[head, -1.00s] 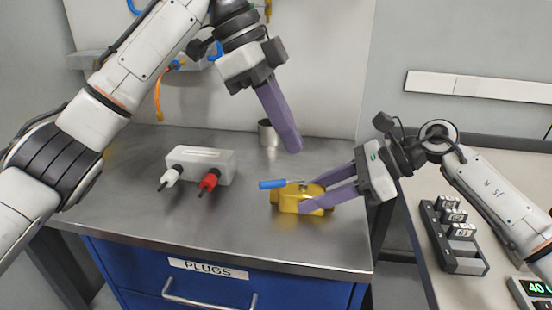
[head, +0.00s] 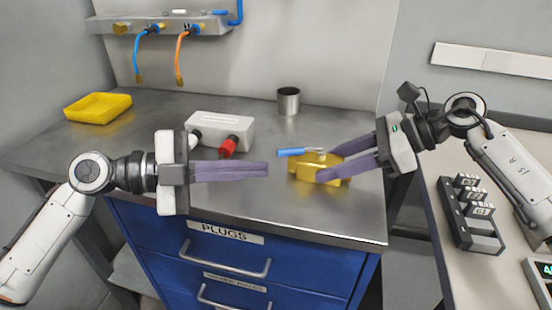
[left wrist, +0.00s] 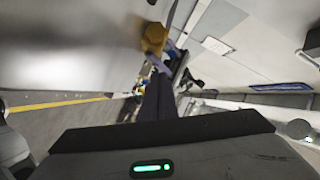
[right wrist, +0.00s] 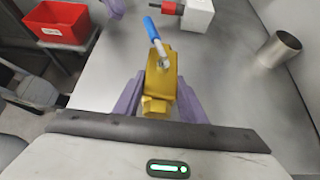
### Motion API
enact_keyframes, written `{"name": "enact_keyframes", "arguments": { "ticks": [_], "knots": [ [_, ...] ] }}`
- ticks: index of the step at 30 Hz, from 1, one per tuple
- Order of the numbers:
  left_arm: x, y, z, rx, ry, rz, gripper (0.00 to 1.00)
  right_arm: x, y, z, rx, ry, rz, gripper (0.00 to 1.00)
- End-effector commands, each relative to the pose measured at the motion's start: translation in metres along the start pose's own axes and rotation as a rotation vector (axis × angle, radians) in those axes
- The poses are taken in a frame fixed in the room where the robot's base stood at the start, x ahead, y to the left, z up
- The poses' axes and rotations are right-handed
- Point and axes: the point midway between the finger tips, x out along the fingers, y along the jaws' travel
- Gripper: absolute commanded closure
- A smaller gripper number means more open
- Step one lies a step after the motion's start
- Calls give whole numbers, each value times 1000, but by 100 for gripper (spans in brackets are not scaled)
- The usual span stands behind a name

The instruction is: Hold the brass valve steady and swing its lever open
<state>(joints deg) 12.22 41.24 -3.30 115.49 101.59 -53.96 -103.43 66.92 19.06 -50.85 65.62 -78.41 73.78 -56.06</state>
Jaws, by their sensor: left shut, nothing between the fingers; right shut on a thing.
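The brass valve (head: 306,170) lies on the metal bench top near its right front part. Its blue-handled lever (head: 291,152) points left in the head view, and away from my right gripper in the right wrist view (right wrist: 153,28). My right gripper (head: 331,166) is shut on the valve body (right wrist: 160,88), one finger on each side. My left gripper (head: 267,169) is shut and empty, its fingertips left of the valve and apart from the lever. In the left wrist view the valve (left wrist: 154,36) shows beyond the left fingers (left wrist: 158,98).
A white box (head: 220,128) with a red plug (head: 229,146) stands left of the valve, behind my left gripper. A metal cup (head: 288,101) stands behind the valve. A yellow tray (head: 97,107) is at far left. The right wrist view shows a red bin (right wrist: 60,22).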

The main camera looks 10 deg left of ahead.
Motion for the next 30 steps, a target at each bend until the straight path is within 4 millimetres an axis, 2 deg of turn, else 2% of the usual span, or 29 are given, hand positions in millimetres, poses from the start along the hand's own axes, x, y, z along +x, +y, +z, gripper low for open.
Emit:
{"name": "enact_keyframes", "arguments": {
  "ticks": [1,6,15,20,30],
  "knots": [
    [-10,8,-3,40,-19,-23,100,3,1,-7,6,13,5,98],
    [-35,15,-18,193,-73,-100,100,3,1,-7,6,13,5,98],
    [-52,18,-41,346,-120,-150,100,3,1,-7,5,13,5,98],
    [-47,16,-43,360,-122,-155,100,3,1,-7,5,13,5,98],
    [-7,8,-39,361,-121,-157,100,3,1,-7,5,13,6,98]
  ]
}}
